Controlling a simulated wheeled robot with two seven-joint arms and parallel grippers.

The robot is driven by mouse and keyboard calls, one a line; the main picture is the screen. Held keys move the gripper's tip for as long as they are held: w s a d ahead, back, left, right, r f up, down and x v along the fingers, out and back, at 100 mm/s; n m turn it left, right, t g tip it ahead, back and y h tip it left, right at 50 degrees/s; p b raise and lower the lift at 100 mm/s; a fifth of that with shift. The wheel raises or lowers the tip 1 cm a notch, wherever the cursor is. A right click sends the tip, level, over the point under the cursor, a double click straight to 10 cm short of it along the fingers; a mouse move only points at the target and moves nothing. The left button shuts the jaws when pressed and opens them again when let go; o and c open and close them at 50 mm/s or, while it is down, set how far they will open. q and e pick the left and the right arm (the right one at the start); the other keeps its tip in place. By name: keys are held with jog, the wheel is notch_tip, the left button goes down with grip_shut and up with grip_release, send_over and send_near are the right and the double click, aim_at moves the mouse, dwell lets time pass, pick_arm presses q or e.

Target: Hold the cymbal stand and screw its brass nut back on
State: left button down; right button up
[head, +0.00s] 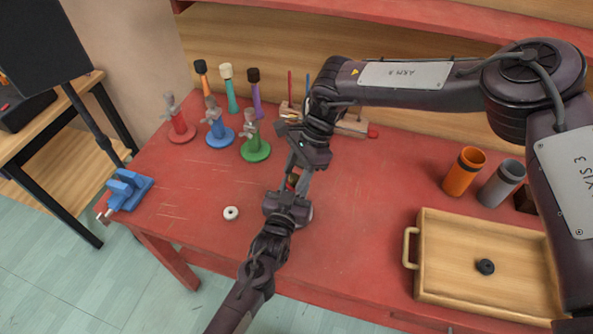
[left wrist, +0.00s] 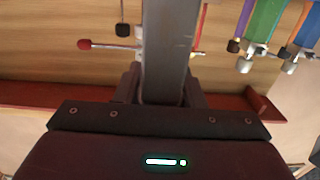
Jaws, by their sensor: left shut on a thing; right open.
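My left gripper (head: 293,180) is shut near the table's middle, on what seems to be the cymbal stand. My right gripper (head: 298,158) is open, just above and beyond the left one, with the two close together. I cannot make out the brass nut for certain.
Red, blue and green stands (head: 255,150) and several mallets (head: 229,90) stand at the back left. A white ring (head: 231,213) lies left of my left gripper. A wooden tray (head: 440,290) holding a black ring (head: 485,267), an orange cup (head: 463,172) and a grey cup (head: 501,184) are right.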

aim_at(297, 176)
jog(key=shift+r, duration=2.3)
jog(key=o, duration=0.6)
jog(key=shift+c, duration=0.2)
jog(key=v, duration=0.8)
